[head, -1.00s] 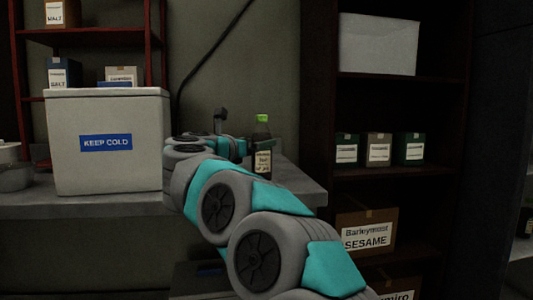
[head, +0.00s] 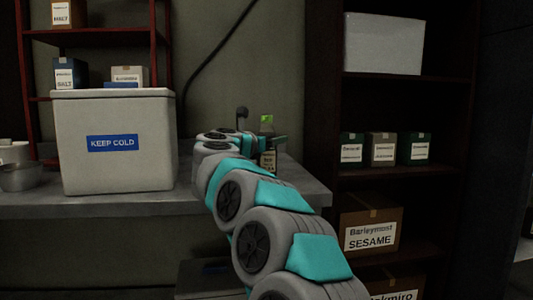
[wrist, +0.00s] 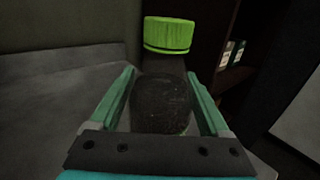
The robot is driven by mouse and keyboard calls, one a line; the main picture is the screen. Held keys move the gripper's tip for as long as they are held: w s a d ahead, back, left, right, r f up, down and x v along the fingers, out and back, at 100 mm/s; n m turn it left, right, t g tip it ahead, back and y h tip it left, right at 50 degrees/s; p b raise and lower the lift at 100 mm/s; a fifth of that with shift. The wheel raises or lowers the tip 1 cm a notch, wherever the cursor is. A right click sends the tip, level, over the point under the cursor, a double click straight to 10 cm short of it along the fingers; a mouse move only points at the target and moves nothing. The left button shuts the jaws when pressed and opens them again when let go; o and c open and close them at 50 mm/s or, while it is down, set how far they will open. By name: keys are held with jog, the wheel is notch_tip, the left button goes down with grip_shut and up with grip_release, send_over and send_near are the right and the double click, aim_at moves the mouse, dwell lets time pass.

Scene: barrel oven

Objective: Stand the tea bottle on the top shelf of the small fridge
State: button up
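The tea bottle (head: 268,158) is dark, with a green cap and a pale label, and stands upright near the right end of the grey counter. In the head view my gripper (head: 262,143) partly covers it. In the wrist view the bottle's dark body (wrist: 163,103) and green cap (wrist: 169,34) lie between my two green fingers (wrist: 162,95). The fingers are apart, one on each side, with narrow gaps seeming to show. I cannot make out a small fridge for certain.
A white box marked KEEP COLD (head: 115,165) stands on the counter (head: 110,207), left of my arm. A dark shelf unit (head: 450,170) with boxes stands to the right. Metal pots (head: 20,176) sit at the far left. A dark unit (head: 525,215) shows at the right edge.

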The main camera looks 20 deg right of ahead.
grip_shut()
dwell(0.4)
jog(key=shift+r, duration=0.1)
